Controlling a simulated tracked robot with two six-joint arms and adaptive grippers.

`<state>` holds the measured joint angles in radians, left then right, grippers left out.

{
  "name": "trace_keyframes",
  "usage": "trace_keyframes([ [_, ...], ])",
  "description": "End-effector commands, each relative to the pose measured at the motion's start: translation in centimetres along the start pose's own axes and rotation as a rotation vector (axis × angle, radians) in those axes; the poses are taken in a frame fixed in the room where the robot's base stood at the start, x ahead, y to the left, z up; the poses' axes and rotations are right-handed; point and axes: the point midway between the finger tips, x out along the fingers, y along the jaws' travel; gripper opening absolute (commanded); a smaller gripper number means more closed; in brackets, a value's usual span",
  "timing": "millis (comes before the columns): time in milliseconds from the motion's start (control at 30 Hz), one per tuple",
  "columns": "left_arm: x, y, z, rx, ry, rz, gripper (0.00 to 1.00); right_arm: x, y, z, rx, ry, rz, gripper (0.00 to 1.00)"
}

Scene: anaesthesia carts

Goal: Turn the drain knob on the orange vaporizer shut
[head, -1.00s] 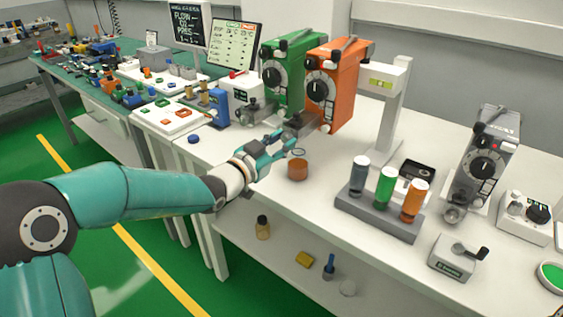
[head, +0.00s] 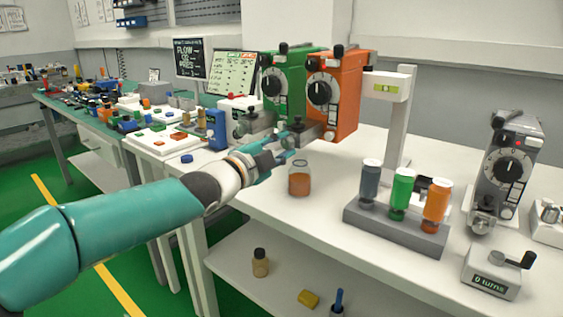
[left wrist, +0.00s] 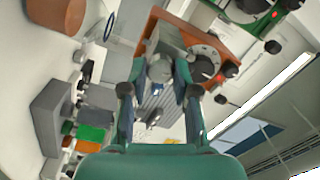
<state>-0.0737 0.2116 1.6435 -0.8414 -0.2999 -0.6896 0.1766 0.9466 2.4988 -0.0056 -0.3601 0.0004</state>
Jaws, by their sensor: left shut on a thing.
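My left gripper (head: 290,147) is at the low front of the orange vaporizer. In the left wrist view my left gripper (left wrist: 160,76) has its two fingers shut on a round grey knob (left wrist: 159,68), which looks like the drain knob. In the head view the fingers hide this knob. My right gripper is out of view.
A grey rack (head: 395,228) holds grey, green and orange bottles. A small box (head: 491,272) reads "0 turns". A grey vaporizer (head: 503,160) stands at right; the green one (head: 290,85) is close at left.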

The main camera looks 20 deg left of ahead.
Motion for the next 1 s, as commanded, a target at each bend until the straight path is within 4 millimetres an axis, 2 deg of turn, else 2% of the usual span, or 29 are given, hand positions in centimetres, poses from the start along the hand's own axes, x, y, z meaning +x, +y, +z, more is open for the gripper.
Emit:
trace_keyframes([
  [33, 0.0, 0.6, 0.1, 0.040, 0.001, 0.002, 0.00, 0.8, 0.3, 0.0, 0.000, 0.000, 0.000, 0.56],
  [100, 0.0, 0.6, 0.1, 0.091, 0.002, 0.001, 0.00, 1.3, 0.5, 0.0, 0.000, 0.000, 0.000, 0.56],
  [400, 0.1, 0.6, 0.0, 0.235, 0.002, -0.003, 0.00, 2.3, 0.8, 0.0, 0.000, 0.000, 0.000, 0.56],
  [967, 0.1, 0.7, -0.1, 0.274, 0.003, -0.001, 0.00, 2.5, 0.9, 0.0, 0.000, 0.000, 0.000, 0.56],
  [1000, 0.1, 0.7, -0.1, 0.274, 0.003, 0.000, 0.31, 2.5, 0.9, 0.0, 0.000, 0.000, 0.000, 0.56],
])
